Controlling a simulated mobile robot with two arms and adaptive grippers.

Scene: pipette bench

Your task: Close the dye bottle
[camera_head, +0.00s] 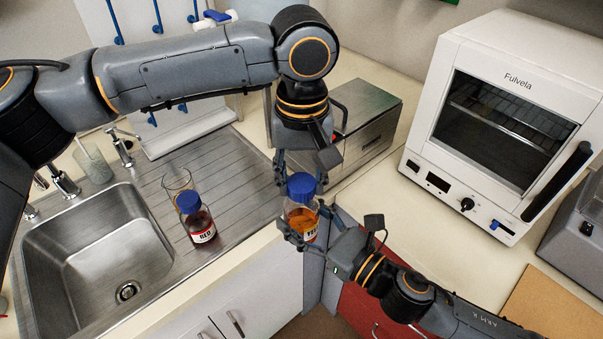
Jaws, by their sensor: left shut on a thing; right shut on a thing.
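The dye bottle (301,222) is clear glass with orange liquid and a partly hidden label. It is upright over the inner corner of the counter. My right gripper (304,234) comes from the lower right and is shut around its body. A blue cap (301,187) is at the top of the bottle, in line with its neck. My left gripper (303,177) points down from above and is shut on the cap. I cannot tell whether the cap is threaded on or only resting at the mouth.
A second bottle (201,226), dark red with a blue cap, stands near the sink (95,245). A glass beaker (177,181) is behind it. A grey metal box (365,120) and a white oven (500,125) stand behind on the right. The right counter has free room.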

